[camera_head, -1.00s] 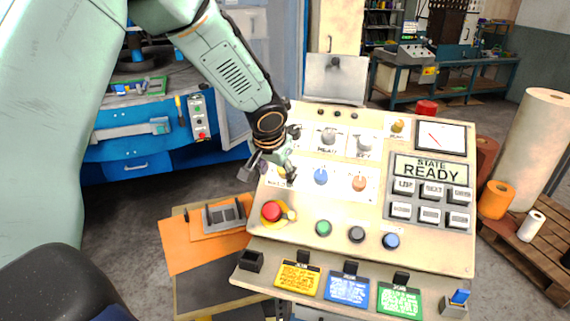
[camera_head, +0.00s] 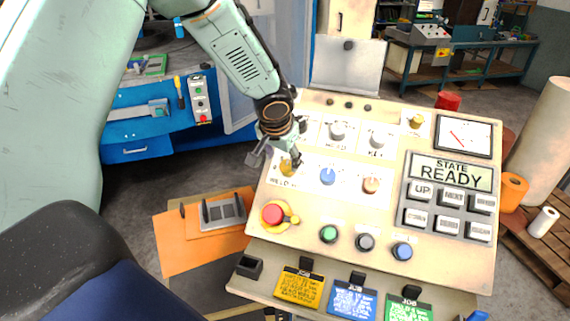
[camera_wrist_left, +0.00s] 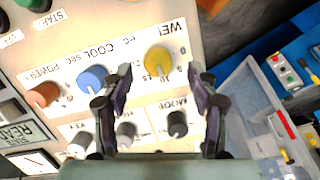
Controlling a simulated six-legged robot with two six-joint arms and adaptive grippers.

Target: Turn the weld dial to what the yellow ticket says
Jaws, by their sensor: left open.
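My left gripper (camera_head: 272,152) is open at the panel's left edge, close to the dial; I see no contact. In the left wrist view my left gripper (camera_wrist_left: 157,85) has one finger on each side, with nothing held. The yellow ticket (camera_head: 299,287) lies on the ledge below the panel; its small text is not readable. My right gripper is not in view.
Beside the weld dial sit a blue knob (camera_head: 328,176) and an orange-brown knob (camera_head: 371,184). Grey knobs (camera_head: 338,131) stand above. A red emergency button (camera_head: 272,215) is below. The display (camera_head: 451,172) reads "STATE READY". Blue (camera_head: 352,299) and green (camera_head: 408,309) tickets lie beside the yellow one.

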